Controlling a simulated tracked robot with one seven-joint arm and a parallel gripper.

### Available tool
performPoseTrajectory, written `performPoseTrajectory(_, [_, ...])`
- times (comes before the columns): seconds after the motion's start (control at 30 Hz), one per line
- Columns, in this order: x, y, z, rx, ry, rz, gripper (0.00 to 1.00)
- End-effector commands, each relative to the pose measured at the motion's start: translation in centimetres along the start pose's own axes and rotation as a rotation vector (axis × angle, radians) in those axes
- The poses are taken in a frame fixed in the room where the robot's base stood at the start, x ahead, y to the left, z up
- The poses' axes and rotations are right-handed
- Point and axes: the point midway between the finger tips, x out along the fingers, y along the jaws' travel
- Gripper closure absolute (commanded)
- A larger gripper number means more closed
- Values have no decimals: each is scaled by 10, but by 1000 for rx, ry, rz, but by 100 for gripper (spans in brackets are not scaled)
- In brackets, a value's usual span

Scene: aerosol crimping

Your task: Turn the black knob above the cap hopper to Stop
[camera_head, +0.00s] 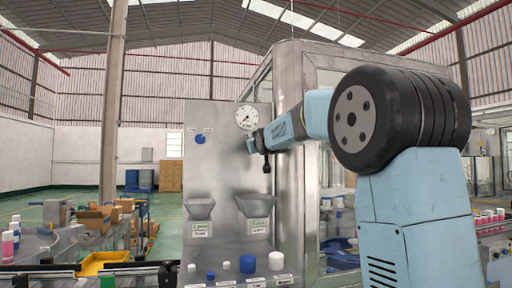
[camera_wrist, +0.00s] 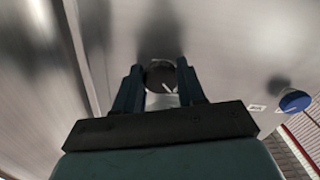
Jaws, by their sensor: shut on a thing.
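The black knob (camera_wrist: 160,77) sits on the grey metal panel and shows between my fingers in the wrist view, with a white pointer mark on its face. My gripper (camera_wrist: 161,70) is shut on it, one finger on each side. In the head view my gripper (camera_head: 253,143) reaches the panel (camera_head: 228,165) below the round gauge and hides the knob. The cap hopper (camera_head: 257,206) on the right lies below it. I cannot read the knob's position labels.
A blue knob (camera_head: 200,139) is on the panel to the left; it also shows in the wrist view (camera_wrist: 295,101). A white gauge (camera_head: 247,116) is just above my gripper. Another hopper (camera_head: 200,208) is lower left. Several caps stand on the ledge below. A metal cabinet edge (camera_head: 290,90) is close on the right.

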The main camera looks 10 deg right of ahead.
Motion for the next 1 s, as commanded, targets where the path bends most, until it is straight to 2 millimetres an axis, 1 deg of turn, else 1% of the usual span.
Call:
performPoseTrajectory(0.17, [0,-1,0,60,-2,0,91])
performPoseTrajectory(0.37, [0,-1,0,194,-2,0,91])
performPoseTrajectory(1.0, [0,-3,0,798,-2,1,91])
